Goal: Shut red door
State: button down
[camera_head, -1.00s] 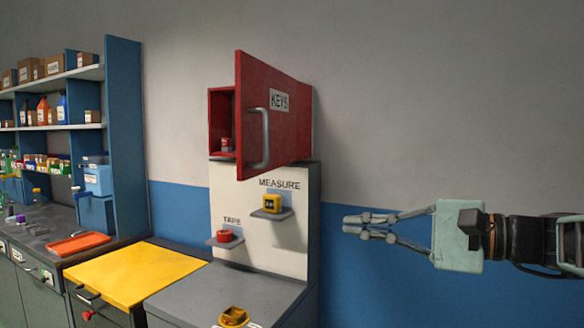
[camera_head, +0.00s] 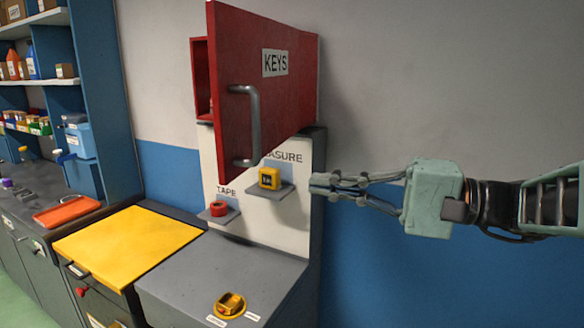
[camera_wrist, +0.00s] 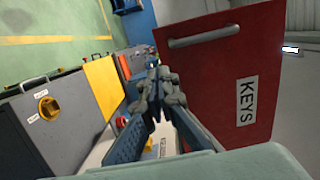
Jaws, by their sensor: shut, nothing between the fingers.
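The red door (camera_head: 287,85), labelled KEYS, stands swung open from the red wall cabinet (camera_head: 202,78), with a grey bar handle (camera_head: 255,125) on its face. The cabinet's inside shows only as a narrow strip at the left. In the wrist view the door (camera_wrist: 215,85) fills the right side, with its handle (camera_wrist: 203,37) at the top. My gripper (camera_head: 312,184) is shut and empty, to the right of the door and below its lower edge, and points left. In the wrist view my gripper's fingers (camera_wrist: 158,78) appear beside the door; contact cannot be told.
Below the cabinet, a white panel holds a yellow tape measure (camera_head: 269,178) and a red tape roll (camera_head: 218,208) on small shelves. A grey counter (camera_head: 190,285) holds another yellow item (camera_head: 230,303). A yellow lid (camera_head: 128,250) and blue shelving (camera_head: 100,80) are at left. The wall at right is clear.

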aim_at(241, 174)
jog(key=p+x, duration=0.2)
jog(key=x, duration=0.9)
jog(key=shift+w+a, duration=0.1)
jog(key=shift+w, duration=0.05)
jog(key=shift+w+a, duration=0.1)
